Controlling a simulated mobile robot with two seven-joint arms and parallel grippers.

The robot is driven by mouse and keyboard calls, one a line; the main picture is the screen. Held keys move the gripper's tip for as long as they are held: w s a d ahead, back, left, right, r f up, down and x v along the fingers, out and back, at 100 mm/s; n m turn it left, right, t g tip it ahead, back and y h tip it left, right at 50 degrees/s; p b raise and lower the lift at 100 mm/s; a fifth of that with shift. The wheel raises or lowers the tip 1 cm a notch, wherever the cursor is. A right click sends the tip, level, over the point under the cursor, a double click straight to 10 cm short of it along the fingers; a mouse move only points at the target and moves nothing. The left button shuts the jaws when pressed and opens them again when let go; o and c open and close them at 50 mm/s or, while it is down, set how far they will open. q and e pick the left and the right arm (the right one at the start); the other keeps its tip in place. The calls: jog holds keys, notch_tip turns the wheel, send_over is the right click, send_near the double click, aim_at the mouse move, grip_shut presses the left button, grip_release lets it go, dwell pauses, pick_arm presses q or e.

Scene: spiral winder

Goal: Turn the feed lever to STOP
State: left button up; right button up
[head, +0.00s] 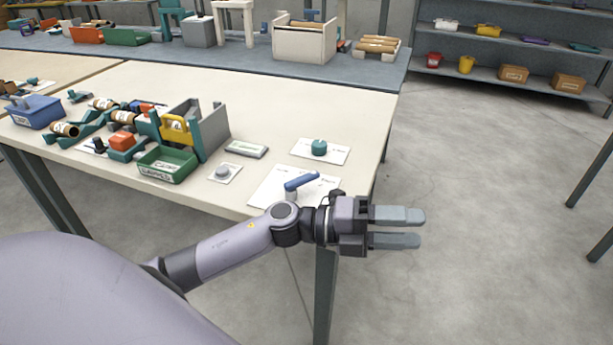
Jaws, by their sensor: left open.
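The feed lever (302,181) has a blue handle on a short grey post. It stands on a white printed plate (264,189) near the front right corner of the cream table. The handle points to the right and slightly away from me. The print on the plate is too small to read, and my arm hides its front part. My left gripper (419,228) is open and empty, past the table's right edge over the floor. It is to the right of the lever and nearer to me, not touching it. My right gripper is not in view.
A teal knob (319,147) on a white card sits behind the lever. A grey button (223,172), a small grey display box (247,149) and a green bin (167,165) lie to the left. The table (250,95) is clear behind; open floor lies right.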

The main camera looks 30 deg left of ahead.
aim_at(310, 174)
pick_arm(q)
jog(key=w+a+f+m+g+y+b, duration=0.1)
jog(key=a+m+y, duration=0.2)
jog(key=w+a+m+g+y+b, duration=0.1)
jog(key=w+a+m+g+y, duration=0.1)
jog(key=a+m+y, duration=0.1)
jog(key=w+a+f+m+g+y+b, duration=0.1)
jog(key=w+a+m+y, duration=0.1)
jog(key=a, duration=0.3)
jog(key=shift+w+f+m+g+y, duration=0.1)
jog(key=shift+f+m+g+y, duration=0.25)
jog(key=shift+m+y, duration=0.35)
jog(key=a+r+y, duration=0.1)
jog(key=a+y, duration=0.1)
jog(key=a, duration=0.2)
jog(key=w+a+r+y+b, duration=0.1)
jog(key=a+y, duration=0.1)
jog(key=a, duration=0.3)
jog(key=w+a+r+t+y, duration=0.1)
jog(key=a+y, duration=0.1)
jog(key=a, duration=0.3)
jog(key=shift+w+a+r+n+y, duration=0.15)
jog(key=shift+r+n+y, duration=0.15)
jog(key=shift+r, duration=0.1)
jog(key=shift+w+a+f, duration=0.1)
jog(key=shift+a+f, duration=0.05)
jog(key=x, duration=0.6)
jog(key=shift+w+f, duration=0.1)
jog(key=shift+f, duration=0.15)
grip_shut()
